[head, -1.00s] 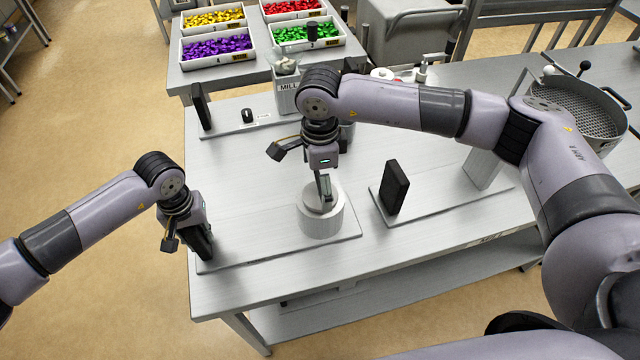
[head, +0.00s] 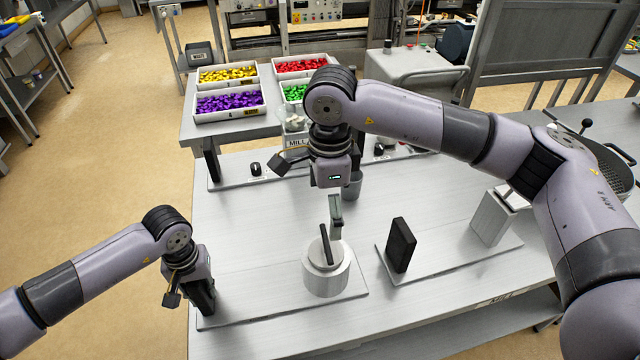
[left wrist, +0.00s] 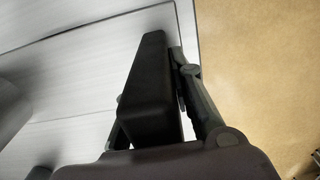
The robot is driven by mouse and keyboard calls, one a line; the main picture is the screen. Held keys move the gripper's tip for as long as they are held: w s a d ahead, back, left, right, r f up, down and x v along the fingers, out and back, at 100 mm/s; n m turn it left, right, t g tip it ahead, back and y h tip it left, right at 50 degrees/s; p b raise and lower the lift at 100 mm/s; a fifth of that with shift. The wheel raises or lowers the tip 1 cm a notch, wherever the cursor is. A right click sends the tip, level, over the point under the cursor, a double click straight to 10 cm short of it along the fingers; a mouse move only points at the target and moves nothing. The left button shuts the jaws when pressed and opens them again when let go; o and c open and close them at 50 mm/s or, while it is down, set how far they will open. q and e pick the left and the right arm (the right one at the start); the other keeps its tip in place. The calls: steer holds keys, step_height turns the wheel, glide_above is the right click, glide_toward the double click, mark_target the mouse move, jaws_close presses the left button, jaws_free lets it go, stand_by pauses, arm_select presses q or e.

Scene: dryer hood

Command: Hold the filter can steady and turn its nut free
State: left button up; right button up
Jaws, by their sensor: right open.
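The filter can (head: 327,279) is a pale upright cylinder on a thin base plate (head: 270,306). My right gripper (head: 333,236) is open above the can's top, its fingers pointing down. A dark slim piece overlaps the can's top; I cannot tell whether it is a finger or part of the can. The nut is not clearly distinguishable. My left gripper (head: 207,300) is at the plate's left end. The left wrist view shows a black upright block (left wrist: 152,92) between its fingers, with the right finger against it. The left gripper looks shut on this block.
A second plate with a black block (head: 400,245) and a pale post (head: 492,218) stands right of the can. Behind are a plate with a black knob (head: 256,169) and bins of coloured pieces (head: 230,103).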

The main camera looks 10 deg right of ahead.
arm_select(q)
steer(key=o, duration=0.5)
steer(key=shift+a+f, duration=0.1)
steer(key=shift+f, duration=0.2)
steer(key=shift+o, duration=0.3)
steer(key=shift+r, duration=0.1)
steer(key=shift+w+r, duration=0.1)
